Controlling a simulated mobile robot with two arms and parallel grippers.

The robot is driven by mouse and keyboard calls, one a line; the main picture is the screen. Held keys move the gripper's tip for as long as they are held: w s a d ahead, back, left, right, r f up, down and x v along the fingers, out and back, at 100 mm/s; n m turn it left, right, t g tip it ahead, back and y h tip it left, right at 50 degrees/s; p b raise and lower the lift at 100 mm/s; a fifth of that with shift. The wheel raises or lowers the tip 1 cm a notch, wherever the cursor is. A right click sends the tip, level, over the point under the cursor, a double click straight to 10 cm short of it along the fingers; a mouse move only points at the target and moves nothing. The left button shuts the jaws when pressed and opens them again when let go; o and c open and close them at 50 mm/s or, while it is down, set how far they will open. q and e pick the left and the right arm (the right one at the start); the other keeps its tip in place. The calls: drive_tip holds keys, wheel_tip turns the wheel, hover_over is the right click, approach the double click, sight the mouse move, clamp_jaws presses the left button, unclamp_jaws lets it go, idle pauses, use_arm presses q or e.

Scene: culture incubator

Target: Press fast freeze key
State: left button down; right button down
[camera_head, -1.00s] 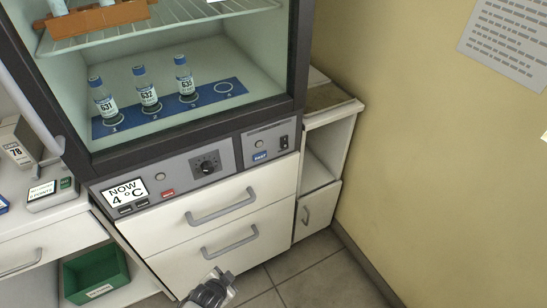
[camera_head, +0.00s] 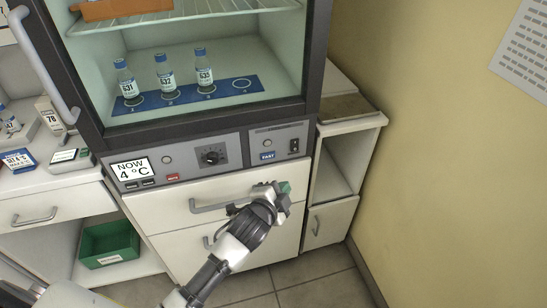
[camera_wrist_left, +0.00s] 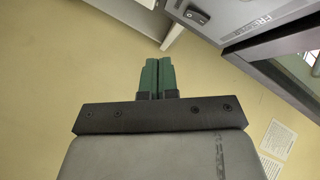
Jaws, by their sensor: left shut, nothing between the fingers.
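The blue key marked FAST (camera_head: 267,155) is on the right part of the incubator's control panel (camera_head: 240,152), under a small round light. My left gripper (camera_head: 285,188) is in front of the upper white drawer, below and a little right of the blue key, and apart from it in the picture. Its green fingers are shut with nothing between them. In the left wrist view the fingertips (camera_wrist_left: 159,75) point up the picture, with the black rocker switch (camera_wrist_left: 196,15) beyond them to the upper right. The blue key does not show there. My right gripper is not in view.
A black rocker switch (camera_head: 294,146) is right of the blue key. Drawer handles (camera_head: 222,200) stick out below. Bottles (camera_head: 165,75) stand behind the glass.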

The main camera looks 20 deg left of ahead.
sight(268, 156)
use_arm(q)
drive_tip(key=shift+a, duration=0.1)
drive_tip(key=w+a+b, duration=0.2)
drive_tip(key=w+a, duration=0.3)
drive_tip(key=w, duration=0.2)
drive_tip(key=shift+w, duration=0.15)
idle(0.4)
idle(1.1)
idle(0.8)
drive_tip(key=shift+w+a, duration=0.2)
drive_tip(key=shift+w, duration=0.15)
